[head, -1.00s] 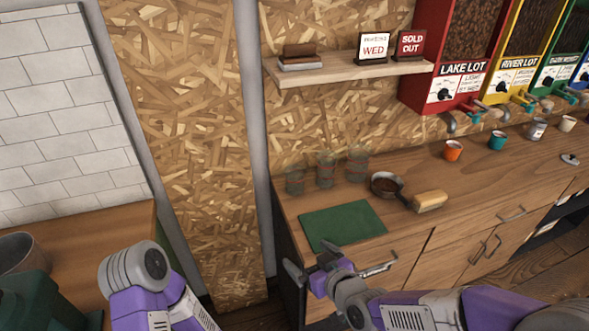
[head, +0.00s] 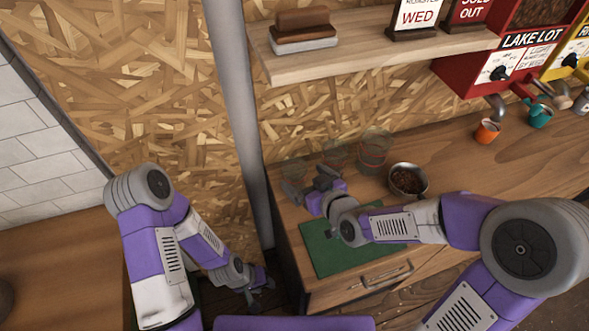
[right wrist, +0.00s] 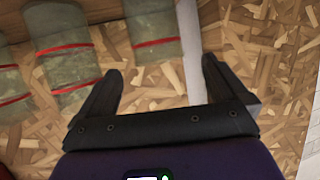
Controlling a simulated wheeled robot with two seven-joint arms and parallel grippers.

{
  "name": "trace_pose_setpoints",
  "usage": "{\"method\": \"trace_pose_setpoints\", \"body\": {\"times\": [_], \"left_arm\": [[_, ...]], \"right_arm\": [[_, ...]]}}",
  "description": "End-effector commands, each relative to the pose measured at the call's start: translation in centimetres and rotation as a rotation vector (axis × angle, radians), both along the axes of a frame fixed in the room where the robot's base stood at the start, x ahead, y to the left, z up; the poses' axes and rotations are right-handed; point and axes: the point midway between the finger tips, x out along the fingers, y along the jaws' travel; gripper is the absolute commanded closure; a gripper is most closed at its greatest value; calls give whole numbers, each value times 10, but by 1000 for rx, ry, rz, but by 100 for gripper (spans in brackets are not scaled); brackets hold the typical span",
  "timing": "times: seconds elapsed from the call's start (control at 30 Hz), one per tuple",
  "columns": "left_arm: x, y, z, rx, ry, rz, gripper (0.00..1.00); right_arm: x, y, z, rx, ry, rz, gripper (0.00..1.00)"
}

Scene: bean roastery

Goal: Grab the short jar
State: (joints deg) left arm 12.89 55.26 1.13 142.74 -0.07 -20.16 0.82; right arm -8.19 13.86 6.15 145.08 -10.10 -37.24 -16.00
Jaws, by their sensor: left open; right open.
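Three greenish glass jars with red bands stand in a row at the back left of the counter. The leftmost, the short jar (head: 293,168), is partly hidden behind my right gripper (head: 309,182). The middle jar (head: 335,154) and the right jar (head: 374,150) are taller. In the right wrist view the short jar (right wrist: 153,30) lies just beyond the open, empty fingers (right wrist: 163,70), roughly in line with the gap between them. My left gripper (head: 262,291) is open and low, left of the counter, away from the jars.
A metal pan of beans (head: 408,181) stands right of the jars. A green mat (head: 325,254) lies on the counter below my right arm. A wooden shelf (head: 370,54) overhangs the back. A grey post (head: 236,120) rises at the counter's left end.

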Motion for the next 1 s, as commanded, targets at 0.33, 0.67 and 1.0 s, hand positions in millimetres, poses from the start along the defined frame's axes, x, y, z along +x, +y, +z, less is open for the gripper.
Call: {"method": "trace_pose_setpoints", "body": {"times": [0.33,0.67,1.0], "left_arm": [[0,0,17,0,-1,0,57],[0,0,12,0,-1,0,57],[0,0,13,0,-1,0,57]], "right_arm": [[12,7,-6,-1,-1,-1,0],[47,27,-23,-2,0,2,0],[52,29,-24,-2,-1,0,2]]}}
